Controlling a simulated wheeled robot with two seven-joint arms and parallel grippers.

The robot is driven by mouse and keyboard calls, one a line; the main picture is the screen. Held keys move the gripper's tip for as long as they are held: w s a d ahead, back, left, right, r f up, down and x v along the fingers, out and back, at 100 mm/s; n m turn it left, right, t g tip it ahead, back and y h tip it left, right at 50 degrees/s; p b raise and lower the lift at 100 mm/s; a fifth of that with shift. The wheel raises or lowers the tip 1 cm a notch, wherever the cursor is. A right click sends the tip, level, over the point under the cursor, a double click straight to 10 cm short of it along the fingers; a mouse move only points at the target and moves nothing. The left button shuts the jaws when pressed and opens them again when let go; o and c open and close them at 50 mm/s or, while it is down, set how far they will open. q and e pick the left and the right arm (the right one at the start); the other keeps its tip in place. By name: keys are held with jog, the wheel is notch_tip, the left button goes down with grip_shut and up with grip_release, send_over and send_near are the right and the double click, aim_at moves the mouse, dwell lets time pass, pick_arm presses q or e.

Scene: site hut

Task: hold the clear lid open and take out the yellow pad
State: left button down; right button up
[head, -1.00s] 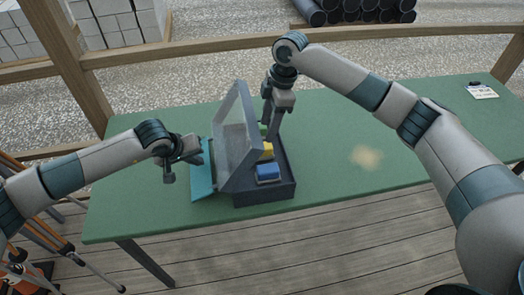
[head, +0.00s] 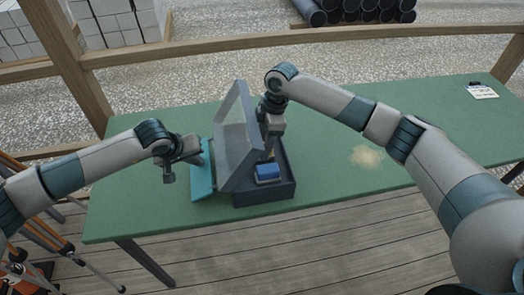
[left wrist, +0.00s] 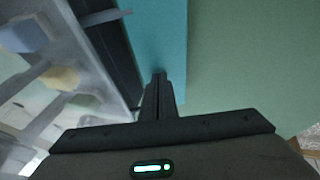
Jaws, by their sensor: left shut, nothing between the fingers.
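The clear lid (head: 233,140) stands raised and tilted on the left side of the dark box (head: 282,190). My left gripper (head: 198,157) is shut and empty, left of the lid; in the left wrist view its fingertips (left wrist: 160,78) are over a teal surface, apart from the lid. My right gripper (head: 268,150) points down into the box behind the blue pad (head: 268,172). Its fingertips are hidden, so I cannot tell whether it holds anything. The yellow pad is almost wholly hidden in the head view; the left wrist view shows the yellow pad (left wrist: 62,77) through the lid.
A teal panel (head: 202,181) lies left of the box on the green table (head: 330,185). A pale dusty patch (head: 366,156) marks the table to the right. A card (head: 482,92) lies at the far right. The table right of the box is otherwise clear.

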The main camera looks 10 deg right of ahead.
jog(key=shift+a+f, duration=0.15)
jog(key=shift+f, duration=0.8)
jog(key=c, duration=0.9)
jog(key=shift+o, duration=0.2)
jog(key=shift+r, duration=4.5)
